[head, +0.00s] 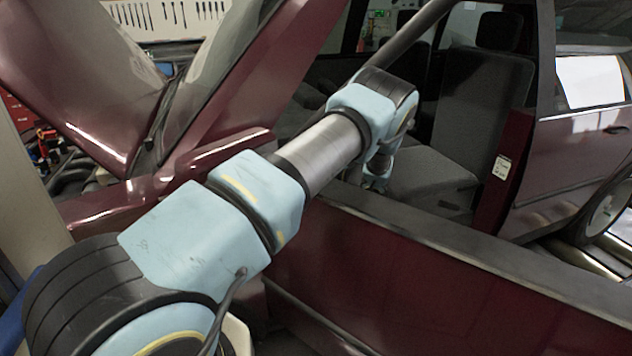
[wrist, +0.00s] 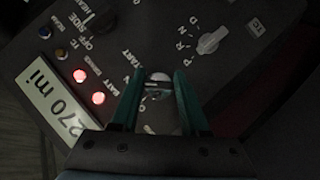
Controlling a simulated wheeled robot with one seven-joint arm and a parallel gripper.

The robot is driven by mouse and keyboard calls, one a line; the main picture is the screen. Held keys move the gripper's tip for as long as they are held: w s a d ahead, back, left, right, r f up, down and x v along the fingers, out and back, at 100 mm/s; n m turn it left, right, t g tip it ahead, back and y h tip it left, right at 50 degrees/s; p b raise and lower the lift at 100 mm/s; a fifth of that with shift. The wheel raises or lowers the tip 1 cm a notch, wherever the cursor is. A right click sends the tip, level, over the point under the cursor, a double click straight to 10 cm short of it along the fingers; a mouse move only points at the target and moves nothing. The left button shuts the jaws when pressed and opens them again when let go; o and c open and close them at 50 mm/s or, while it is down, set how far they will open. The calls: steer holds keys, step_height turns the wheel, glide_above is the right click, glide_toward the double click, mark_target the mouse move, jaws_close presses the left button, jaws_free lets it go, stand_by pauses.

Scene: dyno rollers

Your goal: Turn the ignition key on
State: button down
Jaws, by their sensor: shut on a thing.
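In the wrist view, the ignition key (wrist: 158,77) shows as a small pale, rounded head on a dark panel. My gripper (wrist: 158,86) has its two teal fingers on either side of the key and is shut on it. The word START is printed just left of the fingers, and other key labels are partly covered by them. The exact angle of the key is hard to tell. In the head view, my arm reaches into the maroon car (head: 430,285), and the key and panel are hidden there.
On the panel, a pale display (wrist: 62,102) reads 270 mi. Two red lamps (wrist: 80,75) are lit beside it. A white selector knob (wrist: 212,40) sits to the right, near P R N D letters. A grey seat (head: 480,100) stands beyond my arm.

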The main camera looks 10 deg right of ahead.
steer(key=c, duration=0.8)
jaws_free()
steer(key=shift+w+d+r, duration=0.2)
steer(key=shift+r, duration=0.2)
steer(key=o, duration=0.3)
steer(key=shift+f, duration=0.1)
steer(key=shift+s+a+f, duration=0.1)
steer(key=shift+b+v, duration=1.75)
steer(key=shift+v, duration=3.65)
